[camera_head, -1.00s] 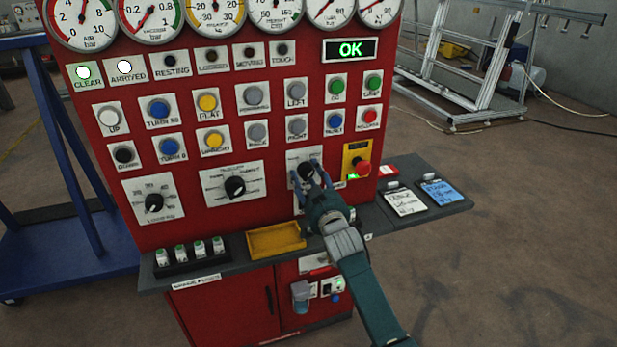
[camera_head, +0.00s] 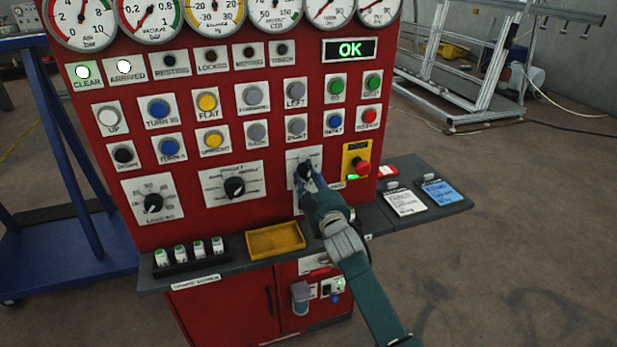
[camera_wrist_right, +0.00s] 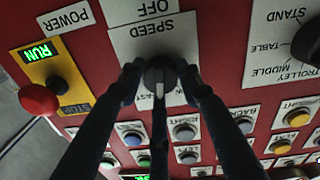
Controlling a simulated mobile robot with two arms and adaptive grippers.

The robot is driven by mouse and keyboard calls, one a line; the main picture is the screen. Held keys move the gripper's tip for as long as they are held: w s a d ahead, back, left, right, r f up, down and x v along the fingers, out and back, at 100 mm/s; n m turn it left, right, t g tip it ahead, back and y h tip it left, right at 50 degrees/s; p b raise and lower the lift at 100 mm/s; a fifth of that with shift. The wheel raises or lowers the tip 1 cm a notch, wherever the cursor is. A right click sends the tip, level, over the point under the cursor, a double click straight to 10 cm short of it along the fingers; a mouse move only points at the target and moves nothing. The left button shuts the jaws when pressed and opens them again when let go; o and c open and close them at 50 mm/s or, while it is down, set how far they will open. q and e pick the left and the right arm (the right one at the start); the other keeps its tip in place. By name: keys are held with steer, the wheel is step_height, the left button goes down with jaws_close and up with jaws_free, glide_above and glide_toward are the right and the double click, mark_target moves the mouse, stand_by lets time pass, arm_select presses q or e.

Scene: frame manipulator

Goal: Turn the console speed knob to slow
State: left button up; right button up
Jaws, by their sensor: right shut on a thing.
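The black speed knob (camera_head: 305,168) sits on a white plate on the red console (camera_head: 240,213). It also shows in the right wrist view (camera_wrist_right: 159,73) under the word SPEED, with its white pointer line toward the bottom of that picture. My right gripper (camera_head: 307,178) is shut on the knob, with one dark finger on each side in the wrist view (camera_wrist_right: 160,78). The fingers hide parts of the plate's markings, so I cannot read which setting the pointer is at. My left gripper is not in view.
A red emergency button (camera_head: 362,166) on a yellow plate is close to the right of the knob. Another selector knob (camera_head: 234,187) is to the left. A shelf below holds a yellow tray (camera_head: 275,240), and cards (camera_head: 404,201) lie at the right.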

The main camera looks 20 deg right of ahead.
steer(key=n, duration=0.2)
steer(key=f+n, duration=0.1)
steer(key=n, duration=0.1)
steer(key=shift+d+n, duration=0.1)
steer(key=shift+n, duration=0.2)
steer(key=shift+c, duration=0.2)
steer(key=shift+o, duration=0.2)
steer(key=n, duration=0.5)
steer(key=shift+s+d+b, duration=0.1)
steer(key=shift+b, duration=0.3)
steer(key=shift+c, duration=0.2)
steer(key=o, duration=1.1)
steer(key=shift+d, duration=0.1)
steer(key=shift+o, duration=0.3)
steer(key=shift+d+r, duration=0.1)
steer(key=shift+r, duration=0.05)
steer(key=shift+r, duration=0.15)
